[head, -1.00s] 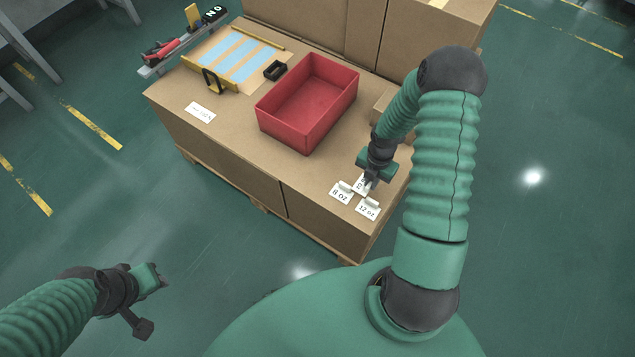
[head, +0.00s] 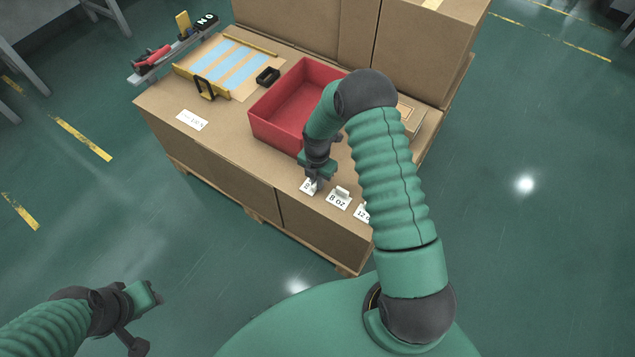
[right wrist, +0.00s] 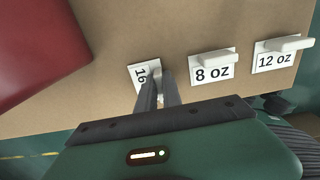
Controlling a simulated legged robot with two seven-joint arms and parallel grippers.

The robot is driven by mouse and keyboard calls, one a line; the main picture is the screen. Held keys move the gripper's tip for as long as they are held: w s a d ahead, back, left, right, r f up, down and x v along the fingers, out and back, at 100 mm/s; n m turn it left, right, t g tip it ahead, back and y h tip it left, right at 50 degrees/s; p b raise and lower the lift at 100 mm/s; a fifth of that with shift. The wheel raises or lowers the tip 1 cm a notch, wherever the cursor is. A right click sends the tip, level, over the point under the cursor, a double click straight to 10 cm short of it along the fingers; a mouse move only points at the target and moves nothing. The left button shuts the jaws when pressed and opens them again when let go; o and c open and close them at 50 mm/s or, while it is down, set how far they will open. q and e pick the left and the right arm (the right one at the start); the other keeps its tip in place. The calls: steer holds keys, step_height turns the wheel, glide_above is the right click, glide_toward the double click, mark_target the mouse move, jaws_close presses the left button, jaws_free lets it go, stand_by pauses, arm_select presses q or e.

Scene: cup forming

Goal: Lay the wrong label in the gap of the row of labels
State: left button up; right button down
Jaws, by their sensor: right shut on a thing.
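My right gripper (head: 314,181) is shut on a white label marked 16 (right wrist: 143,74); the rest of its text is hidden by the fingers. This 16 label shows small in the head view (head: 307,188), at the left end of the row, turned relative to the others. I cannot tell whether it touches the box top. The 8 oz label (head: 338,202) lies to its right, and the 12 oz label (head: 362,213) farther right, partly behind my arm. Both carry white raised tabs. My left gripper (head: 157,293) is away from the boxes at lower left; its jaw state is unclear.
A red bin (head: 272,124) stands just behind the row. A yellow-edged board with blue strips (head: 228,63) and a small black tray (head: 268,76) are farther back.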

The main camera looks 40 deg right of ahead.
steer(key=shift+d+f, duration=0.15)
steer(key=c, duration=1.5)
jaws_free()
